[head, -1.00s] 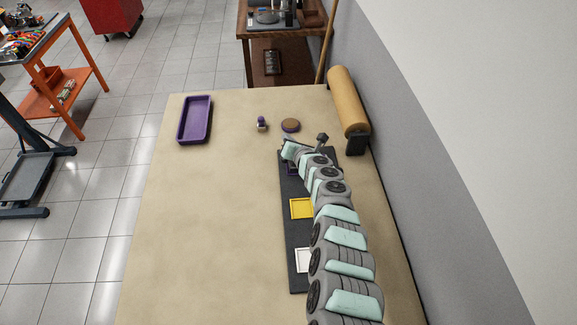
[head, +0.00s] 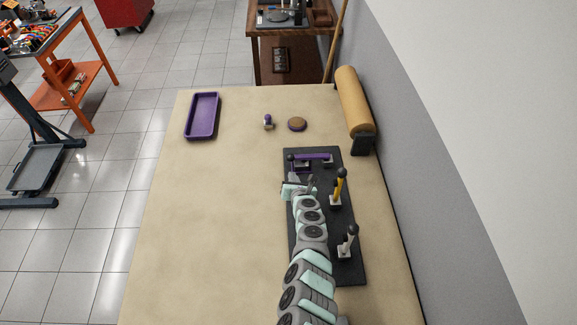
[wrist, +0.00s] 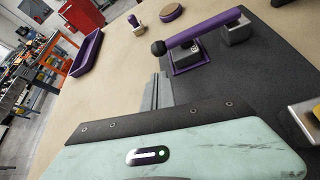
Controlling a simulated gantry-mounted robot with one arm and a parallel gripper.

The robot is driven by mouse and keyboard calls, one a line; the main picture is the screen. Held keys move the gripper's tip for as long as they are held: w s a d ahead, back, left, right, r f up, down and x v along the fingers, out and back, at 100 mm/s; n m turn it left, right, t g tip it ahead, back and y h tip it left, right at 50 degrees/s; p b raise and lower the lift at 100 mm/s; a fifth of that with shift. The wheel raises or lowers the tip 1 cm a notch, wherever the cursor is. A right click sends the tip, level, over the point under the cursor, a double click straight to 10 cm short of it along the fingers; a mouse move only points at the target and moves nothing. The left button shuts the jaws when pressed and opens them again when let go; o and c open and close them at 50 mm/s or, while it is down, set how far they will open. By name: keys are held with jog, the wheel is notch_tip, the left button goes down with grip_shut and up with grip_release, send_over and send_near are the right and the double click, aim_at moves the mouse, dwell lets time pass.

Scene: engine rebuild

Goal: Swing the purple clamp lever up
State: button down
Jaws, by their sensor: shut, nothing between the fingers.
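The purple clamp lever (head: 315,156) lies low and nearly flat across the far end of the dark base plate (head: 312,266). Its black ball knob (head: 291,157) is at its left end. In the wrist view the lever (wrist: 205,28) runs from the knob (wrist: 158,47) up to a grey block (wrist: 236,30), over a purple-framed pad (wrist: 186,60). My gripper (head: 296,178) is on the near side of the knob. In the wrist view its fingers (wrist: 158,82) are together and empty, pointing towards the knob with a small gap showing.
A yellow lever (head: 338,188) and a white lever (head: 349,242) stand up on the same plate. A purple tray (head: 203,116), a small purple-topped piece (head: 268,122) and a round disc (head: 297,124) lie beyond. A tan roll (head: 353,102) lies along the wall. The table's left side is clear.

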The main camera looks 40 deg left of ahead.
jog(key=shift+f, duration=0.15)
jog(key=shift+w+a+f+b, duration=0.1)
jog(key=shift+a+f+b, duration=0.1)
jog(key=shift+b, duration=0.2)
jog(key=b+x, duration=0.7)
jog(key=b, duration=0.1)
jog(key=shift+a+f, duration=0.1)
jog(key=shift+a, duration=0.05)
jog(key=b+x, duration=0.2)
jog(key=b, duration=0.1)
jog(key=shift+w, duration=0.1)
jog(key=shift+w+r, duration=0.1)
jog(key=shift+r, duration=0.15)
jog(key=shift+a+r, duration=0.1)
